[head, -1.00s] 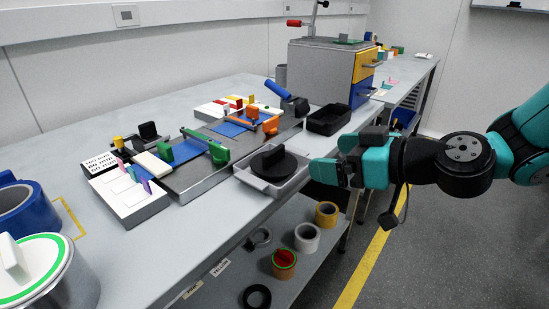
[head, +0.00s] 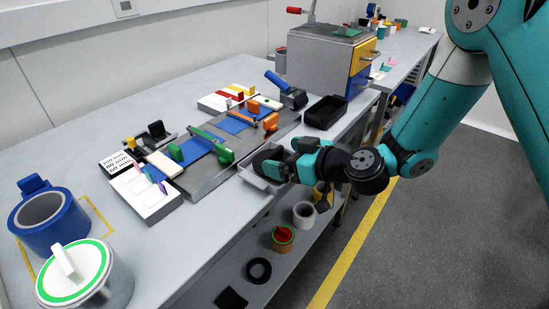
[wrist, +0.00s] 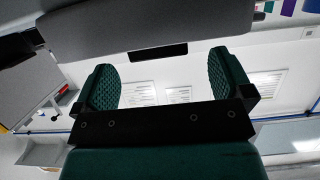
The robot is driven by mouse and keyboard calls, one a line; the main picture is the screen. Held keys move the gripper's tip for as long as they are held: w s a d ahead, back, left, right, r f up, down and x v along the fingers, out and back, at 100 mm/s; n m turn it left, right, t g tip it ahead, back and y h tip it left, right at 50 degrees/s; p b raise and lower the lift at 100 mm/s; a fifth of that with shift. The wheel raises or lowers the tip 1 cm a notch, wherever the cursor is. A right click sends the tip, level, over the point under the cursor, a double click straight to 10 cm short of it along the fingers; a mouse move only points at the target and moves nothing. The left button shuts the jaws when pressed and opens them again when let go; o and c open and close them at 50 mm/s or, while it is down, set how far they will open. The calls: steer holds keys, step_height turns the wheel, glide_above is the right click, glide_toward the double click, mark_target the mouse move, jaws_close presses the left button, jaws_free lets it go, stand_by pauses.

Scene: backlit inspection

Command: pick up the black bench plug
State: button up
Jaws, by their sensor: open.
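The black round piece, which I take to be the bench plug (head: 263,158), sits in a shallow grey tray (head: 251,178) at the front edge of the bench. In the head view my gripper (head: 279,167) is at the right of the plug and covers much of it, including its upright grip. I cannot tell whether the fingers touch it. In the wrist view my gripper (wrist: 170,92) shows two green padded fingers spread wide, with nothing between them. The plug is not clearly seen in the wrist view.
A black open bin (head: 326,112) stands behind the tray, before a grey cabinet (head: 325,65). Boards with coloured blocks lie left of the tray. A blue pot (head: 48,232) and a white-and-green-lidded can (head: 90,282) stand at the near left. Tape rolls lie on the lower shelf.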

mark_target(276, 153)
steer(key=shift+p+x, duration=0.65)
steer(key=shift+x, duration=1.3)
steer(key=shift+d+r, duration=0.1)
steer(key=c, duration=0.9)
steer(key=shift+c, duration=0.2)
